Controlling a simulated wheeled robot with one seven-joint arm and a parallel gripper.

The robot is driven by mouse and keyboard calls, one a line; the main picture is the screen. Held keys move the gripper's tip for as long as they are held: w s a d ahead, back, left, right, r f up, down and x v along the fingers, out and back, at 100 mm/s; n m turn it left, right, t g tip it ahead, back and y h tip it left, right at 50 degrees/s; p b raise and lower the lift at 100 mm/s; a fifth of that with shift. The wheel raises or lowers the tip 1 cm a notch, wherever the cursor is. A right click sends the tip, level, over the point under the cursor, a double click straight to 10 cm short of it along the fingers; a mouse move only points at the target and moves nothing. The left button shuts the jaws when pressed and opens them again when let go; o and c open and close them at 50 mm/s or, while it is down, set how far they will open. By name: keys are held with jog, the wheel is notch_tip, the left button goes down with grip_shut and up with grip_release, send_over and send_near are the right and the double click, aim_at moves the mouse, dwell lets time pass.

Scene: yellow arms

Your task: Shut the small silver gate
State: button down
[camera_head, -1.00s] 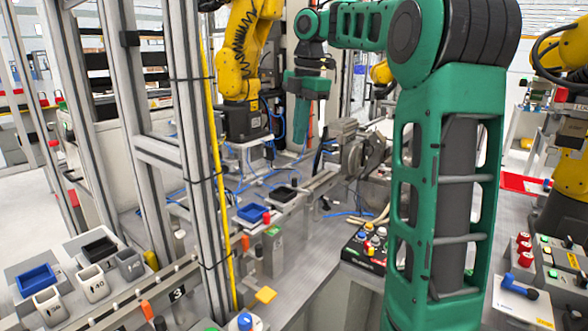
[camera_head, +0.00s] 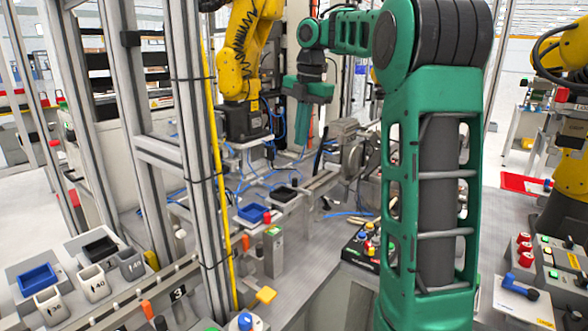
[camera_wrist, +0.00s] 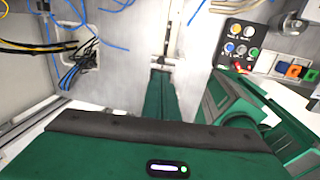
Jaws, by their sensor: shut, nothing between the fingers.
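My gripper (camera_head: 301,140) hangs from my green arm near the back of the cell, beside the yellow robot arm, fingers pointing down. In the wrist view, my gripper (camera_wrist: 161,72) is shut and empty. Its fingertips are in front of a pale silver-grey surface, close to a narrow upright edge (camera_wrist: 171,32). I cannot tell whether this edge belongs to the small silver gate, or whether the fingertips touch it. I cannot pick out the gate with certainty in the head view. My own arm hides part of the cell at right.
A yellow robot arm (camera_head: 240,60) stands left of my gripper. Grey machinery (camera_head: 345,145) is to its right. A control box with buttons (camera_wrist: 240,42) is right of the fingers in the wrist view. Blue cables (camera_head: 262,170) lie below. Aluminium posts (camera_head: 185,130) stand at left.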

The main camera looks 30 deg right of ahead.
aim_at(296, 179)
jog(key=shift+w+a+f, duration=0.1)
jog(key=shift+w+f, duration=0.1)
jog(key=shift+f, duration=1.45)
jog(key=shift+w+a+f, duration=0.1)
jog(key=shift+w+f, duration=0.15)
jog(key=shift+f, duration=1.45)
jog(key=shift+w+a+f, duration=0.1)
jog(key=shift+w+f, duration=0.1)
jog(key=shift+f, duration=1.45)
